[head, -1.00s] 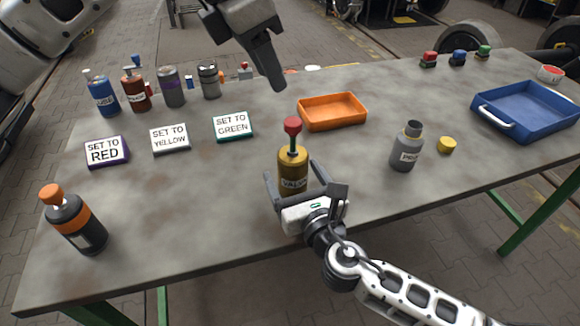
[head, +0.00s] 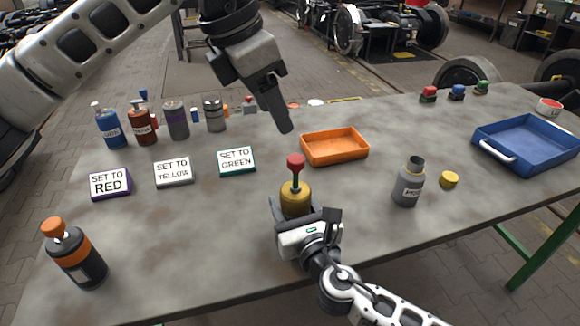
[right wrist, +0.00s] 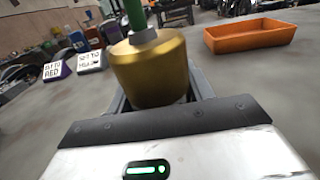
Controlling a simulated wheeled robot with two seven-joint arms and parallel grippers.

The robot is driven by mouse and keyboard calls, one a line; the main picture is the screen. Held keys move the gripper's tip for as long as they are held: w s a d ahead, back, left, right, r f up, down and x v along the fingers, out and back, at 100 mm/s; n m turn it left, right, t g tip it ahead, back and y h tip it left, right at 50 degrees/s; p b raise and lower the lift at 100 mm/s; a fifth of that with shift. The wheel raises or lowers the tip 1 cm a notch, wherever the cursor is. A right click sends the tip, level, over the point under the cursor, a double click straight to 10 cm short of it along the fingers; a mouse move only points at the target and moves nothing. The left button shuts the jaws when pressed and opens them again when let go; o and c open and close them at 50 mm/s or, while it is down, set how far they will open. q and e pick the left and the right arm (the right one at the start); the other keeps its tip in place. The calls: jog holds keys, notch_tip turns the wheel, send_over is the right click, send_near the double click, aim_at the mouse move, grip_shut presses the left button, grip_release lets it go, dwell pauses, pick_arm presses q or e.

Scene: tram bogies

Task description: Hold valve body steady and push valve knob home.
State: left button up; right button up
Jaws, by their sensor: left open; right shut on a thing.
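The valve body (head: 296,196) is a gold cylinder standing upright at the table's front middle. The valve knob (head: 296,160) is a red cap on a thin stem rising out of its top. My right gripper (head: 299,212) is shut on the valve body from the front and hides its lower part. In the right wrist view the gold valve body (right wrist: 150,70) sits between the fingers, with a grey collar and a green stem above; the knob is out of that frame. My left gripper (head: 284,126) is open and empty, behind and above the knob, apart from it.
An orange tray (head: 334,147) lies behind the valve to the right. A grey bottle (head: 408,185) and yellow cap (head: 450,179) stand right. A blue tray (head: 528,140) is far right. Three signs (head: 173,172) and several bottles are left; an orange-banded bottle (head: 75,255) is front left.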

aim_at(295, 159)
pick_arm(q)
jog(key=d+f+n, duration=0.1)
jog(key=f+n, duration=0.1)
jog(key=f, duration=0.1)
jog(key=d+f+n+y, duration=0.1)
jog(key=f+n, duration=0.1)
jog(key=f, duration=0.1)
jog(key=w+d+f+n+t+y, duration=0.1)
jog(key=f+n, duration=0.2)
jog(key=shift+w+d+f, duration=0.1)
jog(key=shift+d+f, duration=0.05)
jog(key=shift+d, duration=0.05)
dwell(0.6)
jog(key=c, duration=1)
